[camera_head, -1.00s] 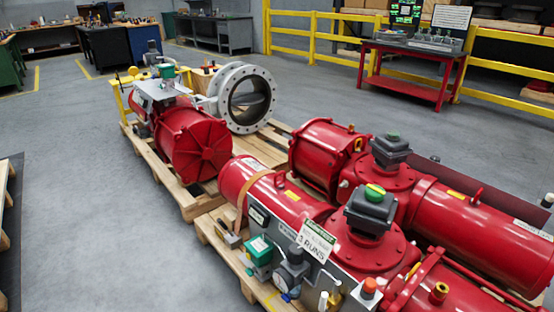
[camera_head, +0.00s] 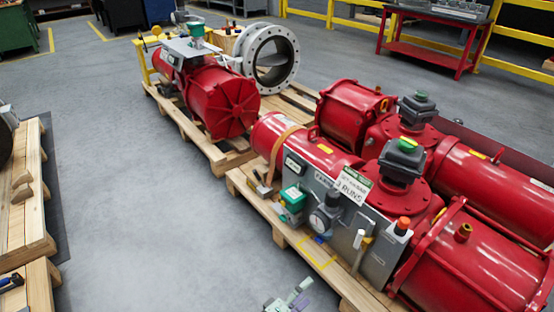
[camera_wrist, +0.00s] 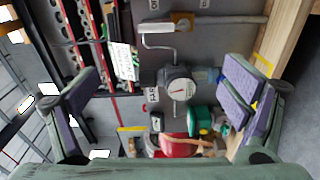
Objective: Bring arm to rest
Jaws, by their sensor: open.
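My gripper (camera_wrist: 165,90) is open in the wrist view, with its purple-padded fingers wide apart and nothing between them. In the head view my gripper (camera_head: 290,297) shows only in part at the bottom edge, in front of the near pallet. The red valve actuator (camera_head: 475,265) lies on that pallet with a grey control panel (camera_head: 328,195) on its side. The panel's round gauge (camera_wrist: 178,90) appears between my fingers in the wrist view, apart from them. A green box (camera_head: 293,198) sits to the left of the gauge in the head view.
A second red actuator (camera_head: 345,110) lies behind the near one. Another actuator (camera_head: 222,100) and a grey flanged valve (camera_head: 270,55) rest on a pallet farther back. A wooden pallet (camera_head: 35,190) stands at the left. The floor (camera_head: 140,210) between is clear.

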